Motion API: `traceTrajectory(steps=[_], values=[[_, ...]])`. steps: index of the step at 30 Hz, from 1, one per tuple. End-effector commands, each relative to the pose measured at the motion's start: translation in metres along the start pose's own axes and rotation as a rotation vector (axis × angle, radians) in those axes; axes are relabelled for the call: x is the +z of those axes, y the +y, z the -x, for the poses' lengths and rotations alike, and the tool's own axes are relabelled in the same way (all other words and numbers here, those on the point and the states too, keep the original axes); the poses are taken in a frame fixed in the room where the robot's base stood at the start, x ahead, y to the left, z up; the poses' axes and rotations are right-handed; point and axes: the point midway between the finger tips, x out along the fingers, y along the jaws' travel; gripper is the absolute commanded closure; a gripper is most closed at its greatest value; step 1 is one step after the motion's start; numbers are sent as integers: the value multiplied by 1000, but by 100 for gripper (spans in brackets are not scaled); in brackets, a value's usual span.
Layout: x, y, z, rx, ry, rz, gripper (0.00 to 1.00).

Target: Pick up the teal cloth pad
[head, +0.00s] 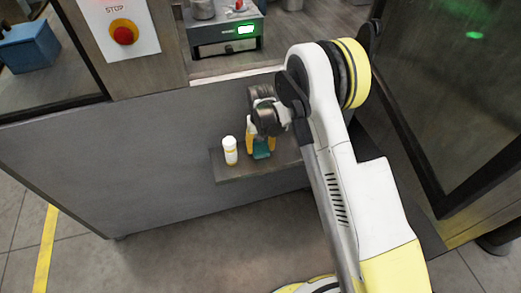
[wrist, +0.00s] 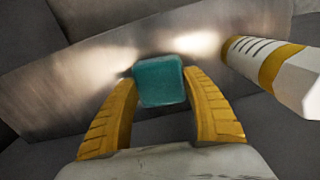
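The teal cloth pad (wrist: 160,81) is a small block with rounded edges. In the wrist view it sits between the tips of my gripper's yellow fingers (wrist: 161,82). The fingers are spread on either side of it, and whether they touch it is hard to tell. In the head view the pad (head: 261,150) shows between the yellow fingers of my gripper (head: 261,146), low over a small shelf (head: 228,171). My arm and wrist hide part of the gripper from above.
A white bottle with a yellow band (head: 230,151) stands on the shelf just left of my gripper; it also shows at right in the wrist view (wrist: 272,66). The grey cabinet front (head: 120,165) rises behind the shelf. A red stop button (head: 123,33) is at upper left.

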Motion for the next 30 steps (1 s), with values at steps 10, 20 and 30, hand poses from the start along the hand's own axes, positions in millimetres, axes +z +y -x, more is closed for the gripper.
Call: traceTrajectory(steps=[10,20,30], values=[[0,0,5,0,0,0,69],[0,11,51,0,0,-5,69],[-1,88,96,0,0,-4,69]])
